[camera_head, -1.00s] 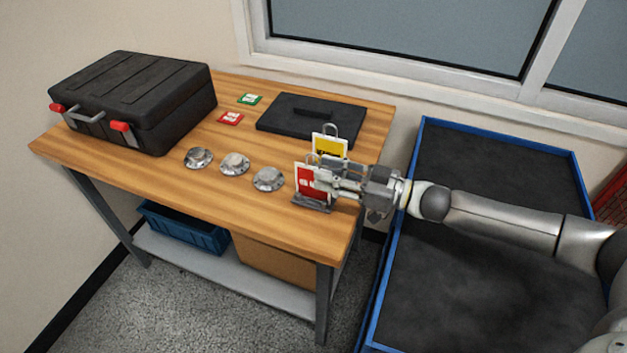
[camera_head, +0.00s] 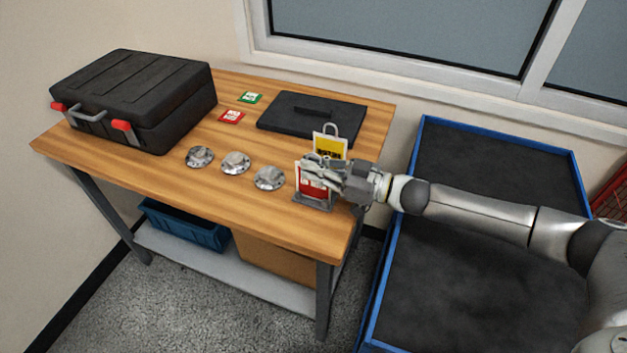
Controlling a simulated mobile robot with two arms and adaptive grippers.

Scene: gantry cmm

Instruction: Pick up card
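A red and white card (camera_head: 312,185) stands upright in a small grey holder (camera_head: 313,203) near the right front of the wooden table. A yellow and white card (camera_head: 330,147) stands upright in another holder just behind it. My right gripper (camera_head: 308,172) comes in from the right, with its fingers at the upper part of the red card, overlapping it in view. Whether the fingers are closed on the card cannot be told at this size. My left gripper is not in view.
Several metal discs (camera_head: 235,162) sit left of the cards. A green tag (camera_head: 252,98) and a red tag (camera_head: 232,117) lie behind them, beside a black flat lid (camera_head: 311,118). A black case (camera_head: 135,98) fills the table's left end. A blue-rimmed dark bed (camera_head: 480,290) stands right.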

